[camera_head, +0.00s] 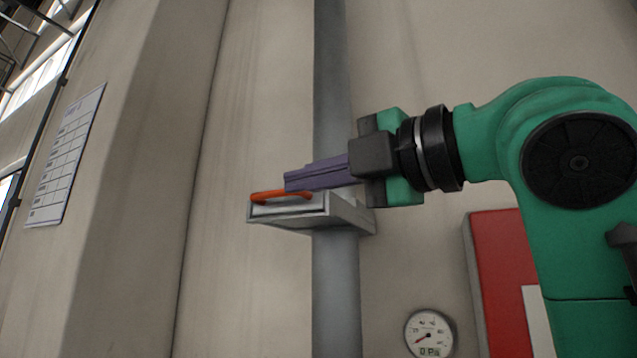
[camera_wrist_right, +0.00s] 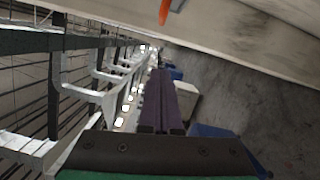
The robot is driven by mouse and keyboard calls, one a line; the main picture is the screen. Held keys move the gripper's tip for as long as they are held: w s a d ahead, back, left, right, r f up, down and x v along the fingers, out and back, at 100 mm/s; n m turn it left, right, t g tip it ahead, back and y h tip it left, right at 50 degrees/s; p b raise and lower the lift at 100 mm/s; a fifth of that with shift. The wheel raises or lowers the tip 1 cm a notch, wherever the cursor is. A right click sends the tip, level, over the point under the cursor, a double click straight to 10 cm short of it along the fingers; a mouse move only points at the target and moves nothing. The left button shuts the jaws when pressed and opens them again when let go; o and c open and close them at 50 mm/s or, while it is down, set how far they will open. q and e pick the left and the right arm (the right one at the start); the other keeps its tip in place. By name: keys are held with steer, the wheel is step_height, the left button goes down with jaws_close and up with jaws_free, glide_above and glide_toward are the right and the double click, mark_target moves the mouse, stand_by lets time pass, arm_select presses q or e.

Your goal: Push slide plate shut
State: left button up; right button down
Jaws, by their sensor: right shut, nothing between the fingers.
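The slide plate's grey housing (camera_head: 350,214) sits around a vertical grey pipe (camera_head: 335,280) in the head view. The plate's front edge (camera_head: 290,209) shows at the left end of the housing, with an orange handle (camera_head: 268,196) on it. The orange handle also shows at the top edge of the right wrist view (camera_wrist_right: 165,12). My right gripper (camera_head: 287,181) has its purple fingers shut and empty. In the head view the fingertips overlap the area just above and right of the handle; I cannot tell whether they touch it. My left gripper is not in view.
A round pressure gauge (camera_head: 429,333) and a red panel (camera_head: 500,270) are on the wall at lower right. A paper chart (camera_head: 62,155) hangs on the pillar at left. The wall left of the handle is bare.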

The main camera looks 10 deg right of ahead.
mark_target(277, 191)
steer(key=w+a+p, duration=0.1)
steer(key=w, duration=0.2)
steer(key=w+p, duration=0.2)
steer(key=w, duration=0.1)
steer(key=w+a+r+p, duration=0.1)
steer(key=w+p, duration=0.1)
steer(key=w, duration=0.1)
steer(key=shift+w+a, duration=0.25)
steer(key=shift+a, duration=0.1)
steer(key=shift+s+a, duration=0.1)
steer(key=shift+s, duration=0.1)
